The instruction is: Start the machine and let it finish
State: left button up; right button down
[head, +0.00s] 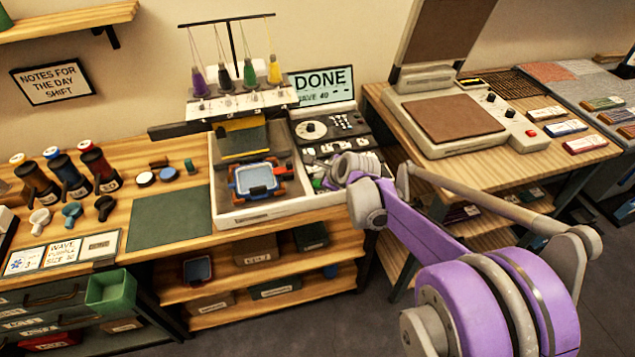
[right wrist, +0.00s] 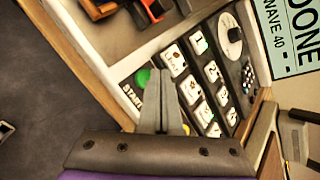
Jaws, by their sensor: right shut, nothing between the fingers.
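The embroidery machine (head: 262,212) stands on the wooden table with several thread spools on top. Its screen (head: 322,84) reads DONE and WAVE 40; the screen also shows in the right wrist view (right wrist: 300,35). A blue hoop (head: 242,181) with orange-red clamps sits under the needle head. The control panel has a dial (head: 311,130) and several white keys. In the right wrist view the green button (right wrist: 143,77) marked START shows. My right gripper (right wrist: 167,74) is shut and empty, its tips beside that button over the panel; contact cannot be told. My left gripper is out of view.
A heat press (head: 450,120) with its lid raised stands on the table to the right. Cups with bottles (head: 70,180), stamps and cards lie left of a bare green mat (head: 170,218). A green bin (head: 110,290) hangs at the front left.

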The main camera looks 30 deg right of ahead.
dwell(0.8)
jog(key=shift+f+b, duration=0.35)
jog(key=shift+f, duration=0.05)
